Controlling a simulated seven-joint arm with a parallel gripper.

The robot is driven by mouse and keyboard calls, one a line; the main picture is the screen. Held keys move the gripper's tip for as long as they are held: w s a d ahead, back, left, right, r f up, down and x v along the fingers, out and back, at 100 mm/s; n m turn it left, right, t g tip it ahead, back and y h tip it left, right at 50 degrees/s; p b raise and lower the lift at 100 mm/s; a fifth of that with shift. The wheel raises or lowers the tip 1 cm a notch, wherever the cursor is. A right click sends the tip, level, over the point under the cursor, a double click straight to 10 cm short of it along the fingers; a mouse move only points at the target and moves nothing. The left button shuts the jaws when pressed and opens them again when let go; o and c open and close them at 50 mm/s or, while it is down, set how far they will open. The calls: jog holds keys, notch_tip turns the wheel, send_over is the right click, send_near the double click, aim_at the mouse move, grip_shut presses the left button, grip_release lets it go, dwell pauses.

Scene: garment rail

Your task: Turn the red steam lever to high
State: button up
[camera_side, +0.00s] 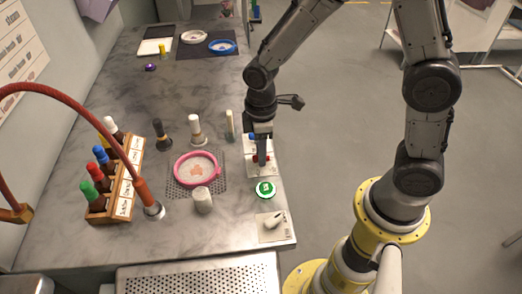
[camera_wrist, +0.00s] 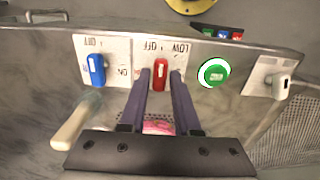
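The red steam lever (camera_wrist: 160,75) sits on a white plate whose visible labels read "LOW" and "OFF". Its handle stands upright in the wrist view, with a white stripe on it. My gripper (camera_wrist: 161,82) is open, with one finger on each side of the red lever and a narrow gap to it. No "high" label can be made out; part of the plate is behind the fingers. In the side view my gripper (camera_side: 262,162) points down over the plate and hides most of the red lever (camera_side: 269,157).
A blue lever (camera_wrist: 96,69) with OFF and ON marks is to the left, and a lit green button (camera_wrist: 214,72) to the right. A white switch (camera_wrist: 281,84) is further right. A pink-rimmed dish (camera_side: 196,168), several bottles and a wooden rack (camera_side: 126,182) stand nearby.

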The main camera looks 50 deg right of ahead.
grip_shut()
jog(key=shift+m, duration=0.3)
jog(key=m, duration=0.3)
jog(key=shift+m, duration=0.3)
jog(key=m, duration=0.3)
jog(key=shift+m, duration=0.3)
jog(key=m, duration=0.5)
jog(key=shift+r, duration=0.1)
jog(key=m, duration=0.5)
jog(key=shift+o, duration=2.1)
grip_release()
